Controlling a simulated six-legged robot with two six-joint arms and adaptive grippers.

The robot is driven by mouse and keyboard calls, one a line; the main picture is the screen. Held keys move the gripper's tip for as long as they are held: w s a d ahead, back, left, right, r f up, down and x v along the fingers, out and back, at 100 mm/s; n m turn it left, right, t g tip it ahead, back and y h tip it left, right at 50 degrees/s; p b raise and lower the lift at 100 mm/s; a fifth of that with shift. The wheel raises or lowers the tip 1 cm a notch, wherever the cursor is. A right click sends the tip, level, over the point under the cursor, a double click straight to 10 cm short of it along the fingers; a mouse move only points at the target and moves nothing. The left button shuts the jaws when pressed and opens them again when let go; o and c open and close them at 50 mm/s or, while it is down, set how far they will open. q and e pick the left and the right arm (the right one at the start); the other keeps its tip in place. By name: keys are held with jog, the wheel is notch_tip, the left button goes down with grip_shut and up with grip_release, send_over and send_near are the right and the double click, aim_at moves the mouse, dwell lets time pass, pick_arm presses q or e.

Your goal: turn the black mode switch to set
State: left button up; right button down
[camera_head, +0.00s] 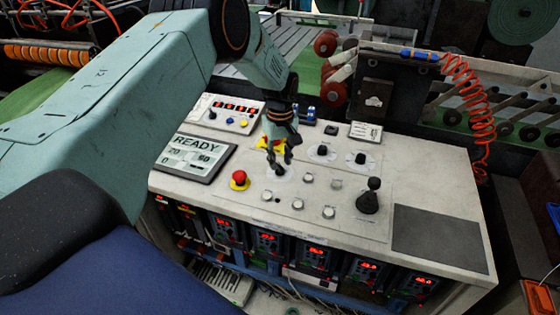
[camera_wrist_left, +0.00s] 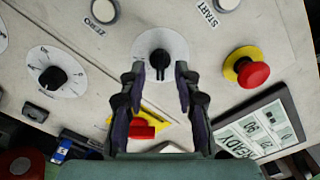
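The black mode switch (camera_wrist_left: 160,66) is a small knob on a round pale plate on the control panel, with its lettering too small to read. Its pointer lies roughly along the finger direction in the left wrist view. My left gripper (camera_wrist_left: 160,70) is open, with one fingertip on each side of the knob and a visible gap to it on both sides. In the head view the left gripper (camera_head: 279,163) points down over the switch (camera_head: 281,171) and partly hides it. I cannot tell how deep the fingertips reach. My right gripper is not in view.
Beside the switch are a red emergency button (camera_head: 239,178) on yellow, a READY display (camera_head: 195,158) and a red knob (camera_wrist_left: 143,129) on a yellow plate. Two black dials (camera_head: 322,150) (camera_head: 360,158), white buttons (camera_head: 298,204) and a black joystick (camera_head: 370,197) stand to the right.

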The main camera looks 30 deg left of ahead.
aim_at(280, 166)
pick_arm(q)
notch_tip(280, 166, up, 10)
jog(key=shift+r, duration=0.2)
dwell(0.7)
